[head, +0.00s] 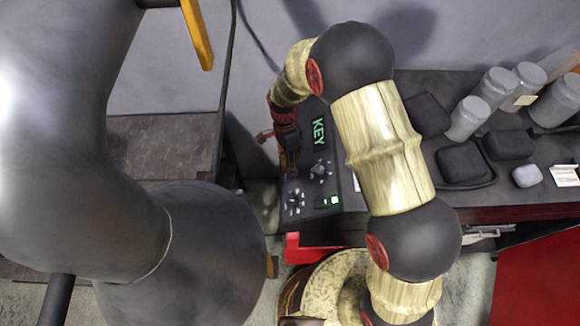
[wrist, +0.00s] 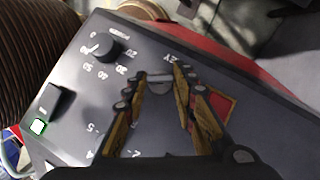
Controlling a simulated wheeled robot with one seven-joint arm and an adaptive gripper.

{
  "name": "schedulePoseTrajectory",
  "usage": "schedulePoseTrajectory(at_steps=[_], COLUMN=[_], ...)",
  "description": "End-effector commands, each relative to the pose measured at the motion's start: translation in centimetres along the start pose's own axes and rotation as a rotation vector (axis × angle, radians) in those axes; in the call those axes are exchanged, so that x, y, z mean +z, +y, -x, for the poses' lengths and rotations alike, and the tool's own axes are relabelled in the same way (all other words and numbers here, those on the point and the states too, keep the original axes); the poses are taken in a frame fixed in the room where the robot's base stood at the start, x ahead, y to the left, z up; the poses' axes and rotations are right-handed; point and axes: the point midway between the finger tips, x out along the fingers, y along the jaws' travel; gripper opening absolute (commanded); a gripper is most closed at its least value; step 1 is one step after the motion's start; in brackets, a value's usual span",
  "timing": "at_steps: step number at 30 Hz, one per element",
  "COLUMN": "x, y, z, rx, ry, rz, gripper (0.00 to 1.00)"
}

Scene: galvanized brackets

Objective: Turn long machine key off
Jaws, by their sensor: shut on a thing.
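The machine is a dark control box (head: 309,190) with a green lit "KEY" display (head: 319,131). Its panel (wrist: 75,65) fills much of the wrist view. My gripper (wrist: 163,77) is over the panel, its fingers closed in on a small silver piece that looks like the long key (wrist: 160,86). The key's lower end and its slot are hidden by the fingers, so I cannot tell its turn angle. In the head view my gripper (head: 289,158) reaches down to the box's left side, and the key cannot be made out there.
A black dial (wrist: 108,48) and a dark switch (wrist: 42,102) with a green-lit square (wrist: 38,126) sit near the fingers. Grey canisters (head: 468,118) and dark cases (head: 464,163) stand on the bench to the right. A red part (head: 310,248) is below the box.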

Motion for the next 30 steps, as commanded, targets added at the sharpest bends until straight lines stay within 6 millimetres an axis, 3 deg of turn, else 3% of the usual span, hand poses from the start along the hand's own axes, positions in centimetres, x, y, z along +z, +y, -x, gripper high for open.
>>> schedulePoseTrajectory(at_steps=[30], x=[0.4], y=[-1.2], z=[-0.42], rx=[0.556], ry=[0.004], rz=[0.708], gripper=[0.02])
